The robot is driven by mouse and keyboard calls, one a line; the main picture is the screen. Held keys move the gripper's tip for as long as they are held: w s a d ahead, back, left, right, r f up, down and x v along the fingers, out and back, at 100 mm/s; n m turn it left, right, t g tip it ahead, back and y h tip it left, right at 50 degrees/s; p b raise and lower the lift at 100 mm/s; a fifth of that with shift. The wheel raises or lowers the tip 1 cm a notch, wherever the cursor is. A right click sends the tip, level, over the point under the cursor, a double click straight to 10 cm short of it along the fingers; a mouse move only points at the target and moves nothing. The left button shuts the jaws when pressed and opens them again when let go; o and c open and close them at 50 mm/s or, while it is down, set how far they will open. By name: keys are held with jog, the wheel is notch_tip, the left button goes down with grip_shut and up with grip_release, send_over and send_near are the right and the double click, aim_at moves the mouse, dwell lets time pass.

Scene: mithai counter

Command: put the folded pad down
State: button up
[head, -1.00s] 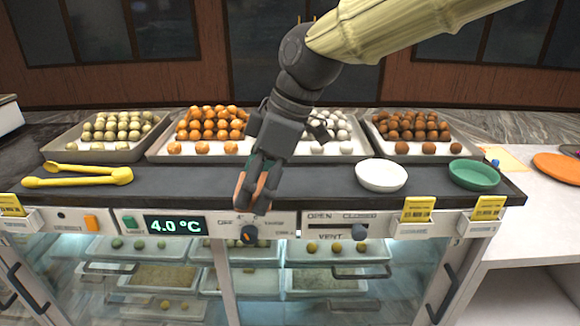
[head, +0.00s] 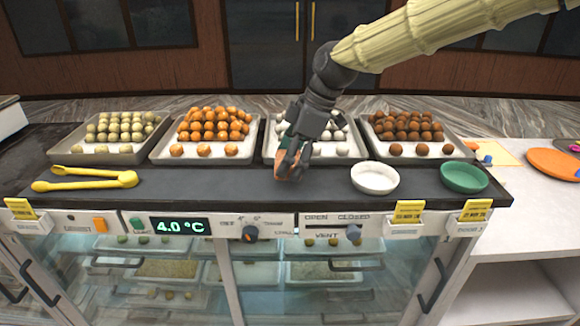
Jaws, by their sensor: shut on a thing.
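The fingers hide much of the pad. The gripper points down over the dark counter top (head: 225,188), in front of the tray of white sweets and left of the white bowl. I cannot tell whether the pad touches the counter.
Trays of pale green (head: 67,148), orange (head: 157,153), white (head: 350,150) and brown sweets (head: 456,150) line the back. Yellow tongs (head: 85,182) lie left. A white bowl (head: 375,178) and green bowl (head: 464,177) stand right. The counter between tongs and gripper is clear.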

jog(key=shift+s+f, duration=0.15)
jog(key=shift+f, duration=0.25)
jog(key=shift+w+f+p, duration=0.2)
jog(key=shift+f+p, duration=0.55)
jog(key=shift+f, duration=0.5)
jog(key=shift+s, duration=0.1)
jog(key=shift+f, duration=0.1)
jog(key=o, duration=1)
jog(key=b+v, duration=0.4)
jog(key=v, duration=0.8)
